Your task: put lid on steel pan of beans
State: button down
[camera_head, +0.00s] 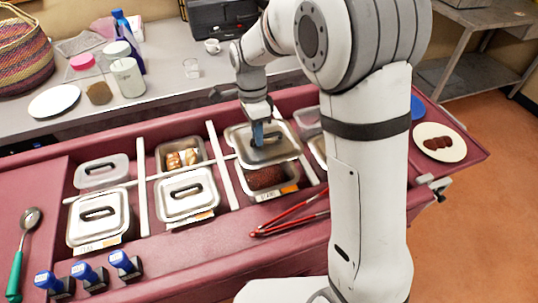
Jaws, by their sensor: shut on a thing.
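A steel pan of beans (267,178) sits in the front row of the red counter, with dark red-brown beans showing and a label on its front. My gripper (258,137) has blue fingers and is shut on the dark handle of a steel lid (284,150). The lid is behind the pan in the picture and overlaps its back edge. The front of the beans is uncovered. I cannot tell how high the lid is above the pan or whether they touch.
Lidded steel pans (187,193) and (98,215) stand to the left. Red tongs (290,222) lie in front of the beans. My arm hides part of the right side. A plate of brown food (440,143) sits at right.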

notch_tip(320, 180, down, 10)
jog(key=p, duration=0.1)
dwell(0.4)
jog(key=shift+w+f+b, duration=0.1)
jog(key=shift+f+b, duration=0.35)
jog(key=shift+f, duration=0.1)
jog(key=c, duration=1.5)
grip_release()
jog(key=shift+o, duration=0.2)
